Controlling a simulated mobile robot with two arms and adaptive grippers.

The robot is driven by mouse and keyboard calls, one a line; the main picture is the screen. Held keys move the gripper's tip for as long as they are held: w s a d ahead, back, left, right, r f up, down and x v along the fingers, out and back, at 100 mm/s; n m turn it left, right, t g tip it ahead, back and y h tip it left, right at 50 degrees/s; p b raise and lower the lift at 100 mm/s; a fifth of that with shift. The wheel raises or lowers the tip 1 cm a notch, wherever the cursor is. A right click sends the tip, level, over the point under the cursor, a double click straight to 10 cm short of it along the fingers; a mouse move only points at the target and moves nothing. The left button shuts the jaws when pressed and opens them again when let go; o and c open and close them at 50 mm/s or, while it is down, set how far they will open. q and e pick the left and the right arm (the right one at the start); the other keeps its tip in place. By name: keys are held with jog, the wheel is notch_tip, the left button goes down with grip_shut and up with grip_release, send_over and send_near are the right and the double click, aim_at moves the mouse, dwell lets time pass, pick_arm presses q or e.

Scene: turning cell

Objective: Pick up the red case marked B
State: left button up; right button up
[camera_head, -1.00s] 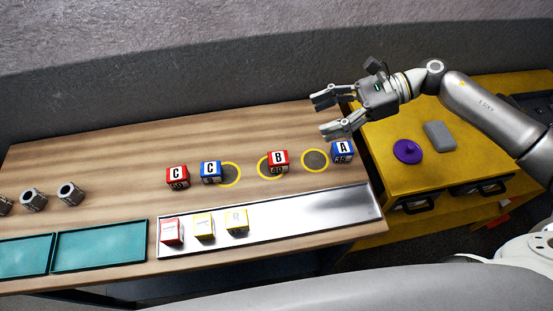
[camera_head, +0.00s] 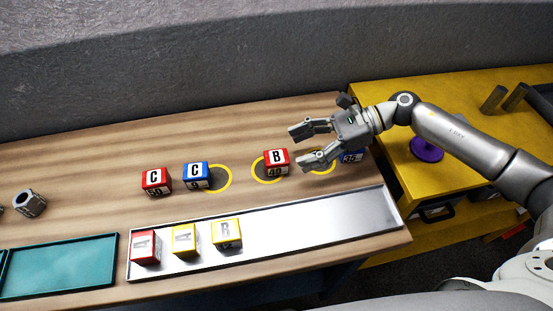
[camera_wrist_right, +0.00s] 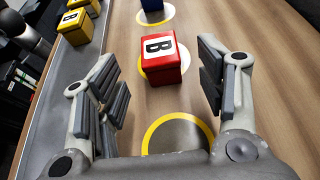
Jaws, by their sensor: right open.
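The red case marked B (camera_head: 276,161) stands on the wooden table, over part of a yellow ring. My right gripper (camera_head: 302,146) is open and empty, just to the right of the red B case, with its fingers pointing left. In the right wrist view the red B case (camera_wrist_right: 161,56) lies ahead, between the lines of the two open fingers (camera_wrist_right: 160,90) and beyond their tips. No contact with it shows. My left gripper is not in view.
A blue case (camera_head: 352,156) is partly hidden behind my right gripper. A metal tray (camera_head: 310,220) in front holds a red case and two yellow ones.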

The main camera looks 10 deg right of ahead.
aim_at(280, 156)
jog(key=shift+x, duration=0.75)
jog(key=p+x, duration=0.2)
jog(key=x, duration=0.2)
jog(key=shift+a, duration=0.25)
jog(key=shift+a+f, duration=0.25)
jog(key=shift+a, duration=0.2)
jog(key=shift+d, duration=0.1)
jog(key=c, duration=1.2)
